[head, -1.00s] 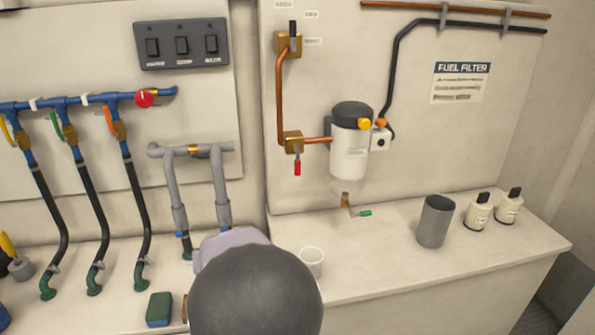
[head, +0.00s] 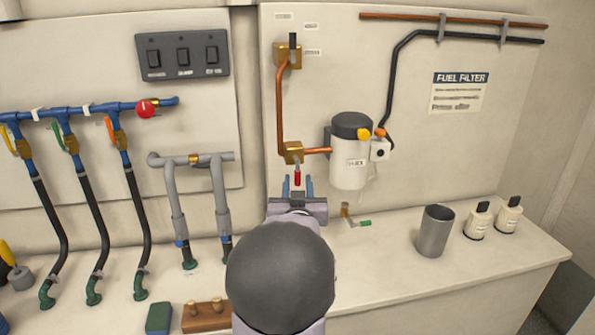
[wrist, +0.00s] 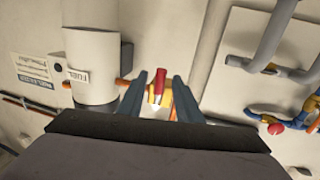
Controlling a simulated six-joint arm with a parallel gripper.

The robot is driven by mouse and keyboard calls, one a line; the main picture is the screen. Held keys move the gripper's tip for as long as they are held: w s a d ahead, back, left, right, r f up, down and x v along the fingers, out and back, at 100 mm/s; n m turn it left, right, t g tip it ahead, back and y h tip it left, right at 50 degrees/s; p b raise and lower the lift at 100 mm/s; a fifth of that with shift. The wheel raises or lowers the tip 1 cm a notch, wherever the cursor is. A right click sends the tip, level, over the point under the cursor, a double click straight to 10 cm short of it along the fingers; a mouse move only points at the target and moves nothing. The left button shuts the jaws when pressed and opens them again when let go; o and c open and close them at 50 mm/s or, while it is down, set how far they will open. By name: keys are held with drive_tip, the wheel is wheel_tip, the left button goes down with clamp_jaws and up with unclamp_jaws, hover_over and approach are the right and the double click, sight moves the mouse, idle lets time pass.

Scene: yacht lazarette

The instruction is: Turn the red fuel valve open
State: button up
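The red-handled fuel valve (head: 297,178) hangs below a brass valve body (head: 293,153) on the back panel, left of the white fuel filter (head: 350,160). Its handle points down. My gripper (head: 298,186) is raised in front of it, with its two blue-grey fingers apart. In the wrist view, the red handle (wrist: 160,80) shows between the two open fingers (wrist: 160,95), seen upside down. I cannot tell whether the fingers reach around the handle in depth. Nothing appears clamped.
A grey cup (head: 435,232) and two cream canisters (head: 478,220) stand on the counter to the right. A small green-handled drain (head: 363,223) sits under the filter. Blue pipes with black hoses (head: 90,215) are at left. A green sponge (head: 159,318) lies in front.

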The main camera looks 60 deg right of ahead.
sight(298, 172)
drive_tip(key=shift+p+x, duration=1.1)
drive_tip(key=shift+x, duration=2.1)
drive_tip(key=shift+c, duration=0.6)
drive_tip(key=shift+f, duration=0.1)
clamp_jaws()
